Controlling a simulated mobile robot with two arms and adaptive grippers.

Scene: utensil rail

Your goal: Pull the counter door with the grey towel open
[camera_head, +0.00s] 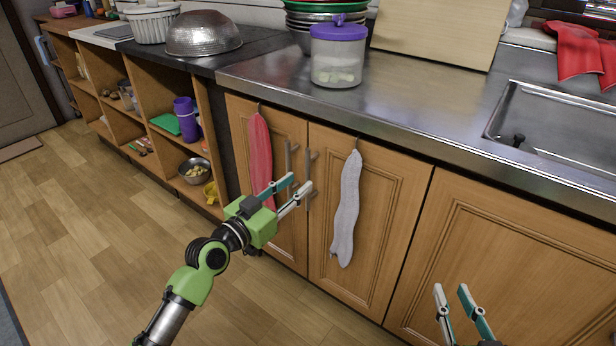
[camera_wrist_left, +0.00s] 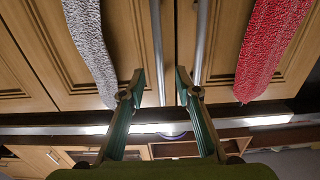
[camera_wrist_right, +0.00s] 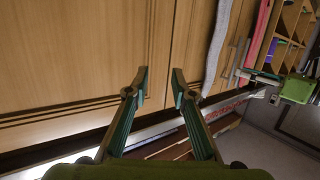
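The grey towel (camera_head: 345,208) hangs over the top of a wooden counter door (camera_head: 385,200). That door is shut; its vertical metal handle (camera_head: 311,164) is at its left edge. My left gripper (camera_head: 299,182) is open at the handles. In the left wrist view, the grey-towel door's handle (camera_wrist_left: 158,45) runs between the open fingertips (camera_wrist_left: 158,82), with one fingertip between the two handles. I cannot tell whether they touch it. My right gripper (camera_head: 452,290) is open and empty before the door further right; its fingers also show in the right wrist view (camera_wrist_right: 160,85).
A red towel (camera_head: 261,155) hangs on the shut neighbouring door, whose handle (camera_head: 290,158) is close beside. Above is a metal countertop (camera_head: 400,105) with a purple-lidded container (camera_head: 338,55) and a sink (camera_head: 560,125). Open shelves (camera_head: 150,115) stand left. The wooden floor (camera_head: 90,220) is clear.

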